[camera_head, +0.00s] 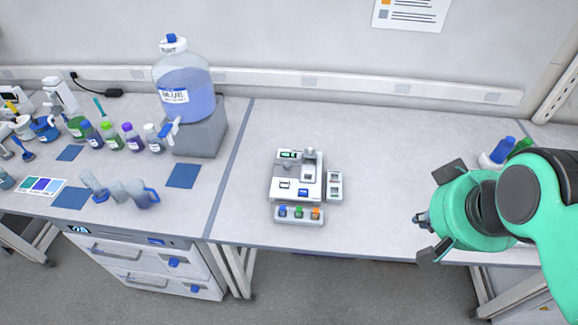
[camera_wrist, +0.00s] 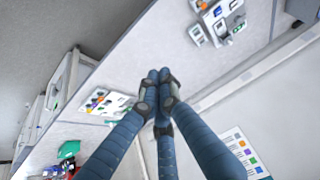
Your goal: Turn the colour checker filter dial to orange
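A white bench instrument, which looks like the colour checker (camera_head: 290,190), stands on the middle bench in the head view. It has a small green display at the back and a raised grey part on its right. A front strip (camera_head: 299,222) carries blue, green and orange pieces. The filter dial and its setting are too small to make out. The instrument also seems to show in the wrist view (camera_wrist: 213,28), cut by the top edge. My gripper (camera_head: 420,220) is well right of it and apart from it. In the wrist view its blue fingers (camera_wrist: 158,76) meet at the tips, with nothing visible between them.
A small white box (camera_head: 334,187) stands against the instrument's right side. A large blue-liquid bottle (camera_head: 184,90) on a grey block, small bottles and blue mats are to the left. Blue and green items (camera_head: 503,150) lie near my arm. The bench between instrument and gripper is clear.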

